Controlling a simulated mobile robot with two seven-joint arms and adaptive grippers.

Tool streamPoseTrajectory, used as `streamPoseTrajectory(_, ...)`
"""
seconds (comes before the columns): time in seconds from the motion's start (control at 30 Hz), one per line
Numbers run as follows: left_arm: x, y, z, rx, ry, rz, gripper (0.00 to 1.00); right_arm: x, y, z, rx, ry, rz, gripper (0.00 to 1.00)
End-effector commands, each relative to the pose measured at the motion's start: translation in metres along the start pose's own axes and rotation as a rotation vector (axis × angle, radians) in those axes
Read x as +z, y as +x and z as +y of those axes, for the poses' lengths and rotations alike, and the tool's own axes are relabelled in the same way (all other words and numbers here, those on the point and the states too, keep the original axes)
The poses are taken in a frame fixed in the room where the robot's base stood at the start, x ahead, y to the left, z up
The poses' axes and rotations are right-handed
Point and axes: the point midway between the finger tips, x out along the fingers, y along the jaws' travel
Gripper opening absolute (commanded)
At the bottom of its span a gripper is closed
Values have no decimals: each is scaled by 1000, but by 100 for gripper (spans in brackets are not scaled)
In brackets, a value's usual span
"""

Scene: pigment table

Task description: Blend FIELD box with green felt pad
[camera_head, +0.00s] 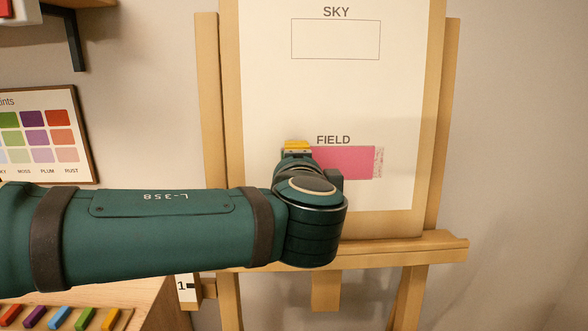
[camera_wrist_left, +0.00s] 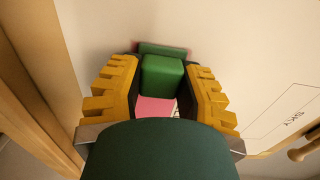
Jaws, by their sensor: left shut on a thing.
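The paper (camera_head: 270,90) on the easel has an empty outlined SKY box above and a FIELD box (camera_head: 345,162) below. The FIELD box is filled pink, with a speckled, uneven right edge. My left gripper (camera_head: 297,146) is over the left end of the FIELD box; its wrist hides that part. In the left wrist view, the gripper's yellow fingers are shut on the green felt pad (camera_wrist_left: 162,76), whose wider far end is at the paper; I cannot tell whether it touches. Pink (camera_wrist_left: 155,107) shows just beside the pad. My right gripper is not in view.
The easel ledge (camera_head: 400,250) runs below the paper. A paint colour chart (camera_head: 45,135) hangs at the left. Several coloured sticks lie on a wooden table (camera_head: 145,290) at the lower left. The wall at the right is clear.

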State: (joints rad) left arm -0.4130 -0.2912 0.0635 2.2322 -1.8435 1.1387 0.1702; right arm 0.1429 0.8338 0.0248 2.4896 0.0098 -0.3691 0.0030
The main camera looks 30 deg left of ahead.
Motion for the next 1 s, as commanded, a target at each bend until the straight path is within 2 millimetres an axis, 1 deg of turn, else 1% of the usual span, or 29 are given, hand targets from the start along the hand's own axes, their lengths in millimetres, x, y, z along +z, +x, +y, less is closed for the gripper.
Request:
streamPoseTrajectory(0.3, -20, 0, 0, 1, 1, 1, 8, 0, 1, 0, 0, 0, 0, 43)
streamPoseTrajectory(0.57, -27, 0, 0, 1, 1, 0, 8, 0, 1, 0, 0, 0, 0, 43)
streamPoseTrajectory(1.0, -51, 0, 0, 1, 1, 1, 8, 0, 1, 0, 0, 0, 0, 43)
